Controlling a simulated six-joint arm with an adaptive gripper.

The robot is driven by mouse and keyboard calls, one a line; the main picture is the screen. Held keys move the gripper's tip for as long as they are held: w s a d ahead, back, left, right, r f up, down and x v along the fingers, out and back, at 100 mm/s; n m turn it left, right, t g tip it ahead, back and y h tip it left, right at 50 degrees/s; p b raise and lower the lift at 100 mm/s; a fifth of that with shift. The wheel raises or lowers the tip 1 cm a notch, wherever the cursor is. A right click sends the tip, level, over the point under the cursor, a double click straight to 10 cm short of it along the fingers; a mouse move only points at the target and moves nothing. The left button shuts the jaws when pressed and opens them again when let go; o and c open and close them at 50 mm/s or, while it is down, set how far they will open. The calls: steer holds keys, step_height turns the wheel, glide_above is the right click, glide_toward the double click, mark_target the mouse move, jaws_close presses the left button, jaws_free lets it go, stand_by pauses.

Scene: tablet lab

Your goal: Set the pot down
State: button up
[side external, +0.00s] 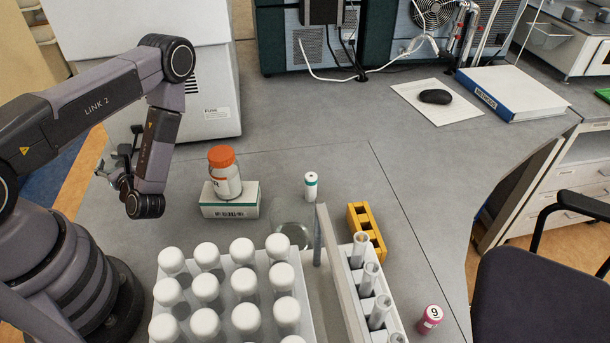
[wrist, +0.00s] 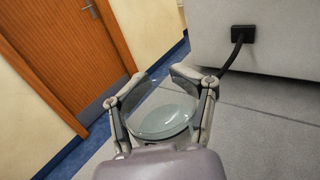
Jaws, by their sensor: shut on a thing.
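My gripper (wrist: 168,90) is shut on a round, clear glass pot (wrist: 163,120) with a pale greenish look, seen in the wrist view. One finger lies on each side of it. In the side view my gripper (side external: 115,172) is at the left, partly behind my own arm link, near the table's left edge; the pot cannot be made out there. I cannot tell how high the pot is above the table.
A white box-shaped machine (side external: 150,75) stands behind my arm. An orange-capped bottle (side external: 225,180) stands on a small carton (side external: 230,204). A clear glass dish (side external: 293,235), a white-capped vial rack (side external: 260,315) and a yellow block (side external: 366,230) lie to the right. Grey table (side external: 330,120) is bare behind them.

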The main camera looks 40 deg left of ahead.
steer(key=shift+f, duration=2)
steer(key=shift+f, duration=0.1)
steer(key=o, duration=1.4)
steer(key=shift+f, duration=0.1)
steer(key=shift+c, duration=0.2)
